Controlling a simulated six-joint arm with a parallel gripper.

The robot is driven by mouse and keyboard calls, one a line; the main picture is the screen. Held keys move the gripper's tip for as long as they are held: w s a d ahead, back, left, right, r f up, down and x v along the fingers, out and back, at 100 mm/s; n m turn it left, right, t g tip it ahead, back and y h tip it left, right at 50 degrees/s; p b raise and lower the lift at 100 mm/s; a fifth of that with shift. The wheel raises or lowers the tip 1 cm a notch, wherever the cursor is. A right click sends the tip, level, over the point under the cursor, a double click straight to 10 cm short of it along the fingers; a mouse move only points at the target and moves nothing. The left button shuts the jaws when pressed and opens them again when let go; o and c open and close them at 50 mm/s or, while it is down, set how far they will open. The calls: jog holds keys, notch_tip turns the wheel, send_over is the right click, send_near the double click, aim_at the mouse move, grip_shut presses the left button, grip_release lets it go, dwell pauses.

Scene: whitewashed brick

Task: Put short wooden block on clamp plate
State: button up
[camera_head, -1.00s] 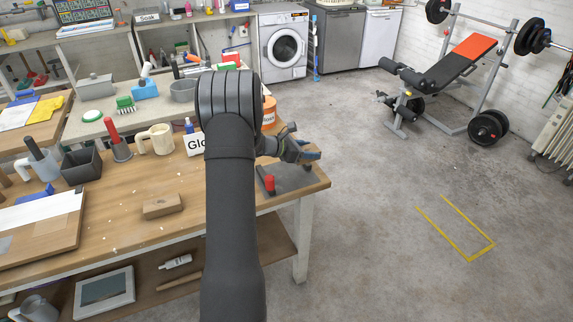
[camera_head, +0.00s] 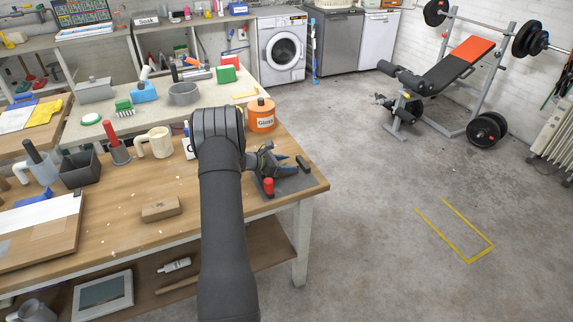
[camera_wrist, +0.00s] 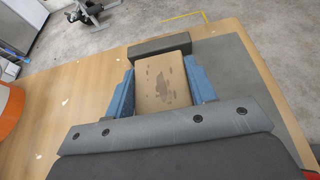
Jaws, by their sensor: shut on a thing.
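My gripper (camera_wrist: 162,95) is shut on the short wooden block (camera_wrist: 163,85), which lies between its two blue fingers and has dark marks on its upper face. The clamp plate (camera_head: 297,189) is a dark grey plate at the right corner of the workbench. It also shows in the wrist view (camera_wrist: 236,75). A dark bar (camera_wrist: 160,46) on the plate stands just beyond the block's far edge. A red-topped clamp part (camera_head: 268,186) stands at the plate's front left. In the head view my gripper (camera_head: 284,169) is over the plate and hides the block. I cannot tell whether the block touches the plate.
Another wooden block (camera_head: 161,209) lies on the bench to the left. An orange glue pot (camera_head: 261,116) stands behind my arm, with a beige mug (camera_head: 156,142) and dark bin (camera_head: 80,170) farther left. The bench's right edge is close to the plate.

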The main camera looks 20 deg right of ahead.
jog(key=shift+f, duration=0.1)
jog(key=o, duration=1)
jog(key=shift+f, duration=0.1)
jog(key=shift+a+r, duration=0.25)
jog(key=shift+r, duration=0.05)
jog(key=v, duration=1.1)
jog(key=shift+a+r, duration=0.15)
jog(key=shift+a, duration=0.05)
